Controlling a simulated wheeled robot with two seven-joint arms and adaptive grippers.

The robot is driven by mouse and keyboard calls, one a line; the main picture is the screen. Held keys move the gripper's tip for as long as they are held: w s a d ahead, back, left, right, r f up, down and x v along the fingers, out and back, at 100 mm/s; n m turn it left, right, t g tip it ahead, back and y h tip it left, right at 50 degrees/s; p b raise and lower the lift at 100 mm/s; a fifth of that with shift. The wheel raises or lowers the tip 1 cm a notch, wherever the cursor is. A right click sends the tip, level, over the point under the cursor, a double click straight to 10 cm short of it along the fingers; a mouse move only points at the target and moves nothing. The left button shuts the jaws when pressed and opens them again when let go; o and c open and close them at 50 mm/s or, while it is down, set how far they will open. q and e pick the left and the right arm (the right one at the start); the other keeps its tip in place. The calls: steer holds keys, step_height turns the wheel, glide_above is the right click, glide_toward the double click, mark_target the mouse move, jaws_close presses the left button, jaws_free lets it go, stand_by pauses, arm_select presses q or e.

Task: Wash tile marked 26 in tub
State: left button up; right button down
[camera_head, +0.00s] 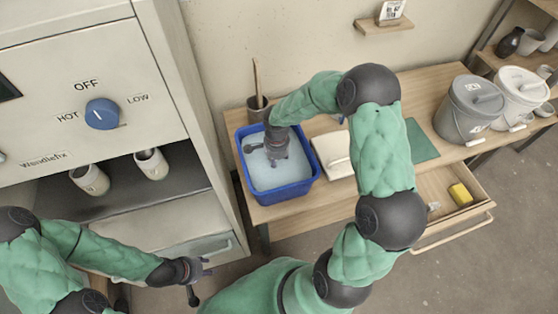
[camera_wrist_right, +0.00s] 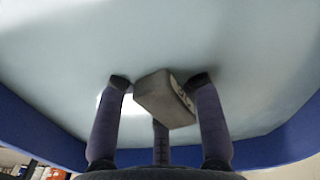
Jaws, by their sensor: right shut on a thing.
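The blue tub (camera_head: 308,184) stands on the wooden table and holds pale, cloudy water (camera_head: 268,179). My right gripper (camera_head: 276,157) reaches down into the tub, fingers pointing into the water. In the right wrist view a small grey block-like tile (camera_wrist_right: 160,98) sits between its fingers, and the gripper is shut on it. A dark mark shows on the tile's right side face, but the number is not clearly legible. In the head view the gripper hides the tile. My left gripper (camera_head: 201,282) is open and empty at the lower left, in front of the kiln cabinet.
A kiln cabinet (camera_head: 120,60) with a blue knob (camera_head: 102,114) and two cups on its shelf stands at left. Right of the tub lie a pale slab (camera_head: 334,154) and a green mat (camera_head: 421,142). Buckets (camera_head: 469,108) stand farther right, above an open drawer (camera_head: 474,214) holding a yellow sponge (camera_head: 460,194).

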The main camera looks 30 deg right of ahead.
steer(key=shift+a, duration=0.65)
steer(key=shift+d, duration=0.1)
steer(key=shift+d, duration=1.15)
steer(key=shift+a, duration=0.1)
steer(key=shift+a+b, duration=0.6)
steer(key=shift+a, duration=0.55)
steer(key=shift+d, duration=0.1)
